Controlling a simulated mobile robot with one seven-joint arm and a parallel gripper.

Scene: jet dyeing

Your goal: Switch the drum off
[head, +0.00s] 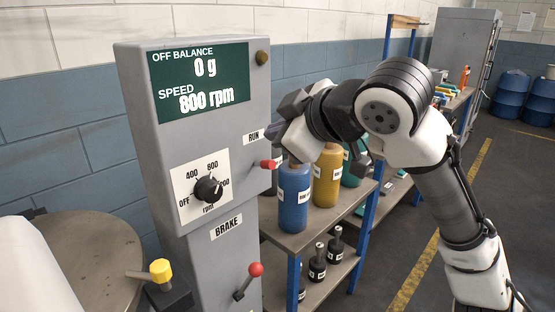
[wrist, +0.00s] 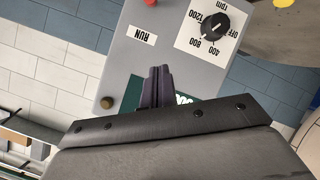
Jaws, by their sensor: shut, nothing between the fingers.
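A grey control cabinet (head: 148,100) stands at left centre in the head view. Its green display (head: 200,82) reads off balance 0 g and speed 800 rpm. The black rpm knob (head: 208,189) has marks from OFF upward; in the wrist view the knob (wrist: 211,25) appears to point near 800. The RUN lever (head: 268,164) has a red tip on the cabinet's right side. The BRAKE lever (head: 255,269) has a red ball, lower down. My gripper (head: 273,131) is shut and empty beside the cabinet's right edge; its fingers (wrist: 156,72) show over the panel in the wrist view.
A shelf table (head: 313,236) with blue and yellow bottles (head: 294,197) stands right of the cabinet, below my arm. A round metal drum top (head: 98,250) and a yellow-knobbed handle (head: 160,270) are at lower left. Floor at right is open.

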